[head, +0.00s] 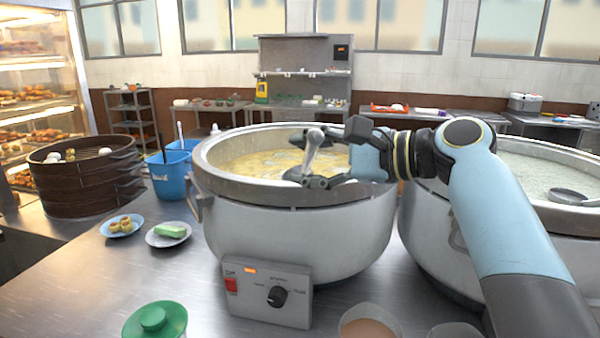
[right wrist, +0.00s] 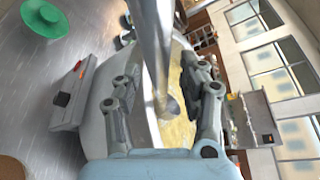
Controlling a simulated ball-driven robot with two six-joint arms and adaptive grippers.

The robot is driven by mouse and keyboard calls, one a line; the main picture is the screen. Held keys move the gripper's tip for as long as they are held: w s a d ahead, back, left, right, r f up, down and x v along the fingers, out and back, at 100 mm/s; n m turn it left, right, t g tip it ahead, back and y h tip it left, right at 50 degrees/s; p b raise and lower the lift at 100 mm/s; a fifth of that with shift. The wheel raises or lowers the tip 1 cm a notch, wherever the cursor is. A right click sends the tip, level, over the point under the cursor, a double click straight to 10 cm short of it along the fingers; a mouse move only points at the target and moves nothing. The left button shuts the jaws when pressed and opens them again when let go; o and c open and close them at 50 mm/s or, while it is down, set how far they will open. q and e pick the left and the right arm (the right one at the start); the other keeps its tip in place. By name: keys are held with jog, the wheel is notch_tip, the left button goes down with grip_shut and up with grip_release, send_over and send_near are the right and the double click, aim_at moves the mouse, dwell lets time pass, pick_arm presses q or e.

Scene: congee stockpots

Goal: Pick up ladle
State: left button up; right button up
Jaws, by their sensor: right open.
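A metal ladle (head: 311,150) stands tilted in the left stockpot (head: 290,228), which holds yellow congee (head: 255,158). My right gripper (head: 308,158) is open at the pot's rim, with its fingers on either side of the ladle's handle. In the right wrist view the handle (right wrist: 153,45) runs down between the two open fingers (right wrist: 165,108), with a gap on both sides. The ladle's lower end is partly hidden by the gripper and pot. My left gripper is not in view.
A second stockpot (head: 520,230) with pale congee and another ladle (head: 572,196) stands at the right. Steamer baskets (head: 85,180), a blue bucket (head: 170,180) and two small plates (head: 122,226) are at the left. A green lid (head: 155,320) is in front.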

jog(key=shift+w+a, duration=0.1)
jog(key=shift+a, duration=0.05)
jog(key=shift+f, duration=0.1)
grip_shut()
dwell(0.3)
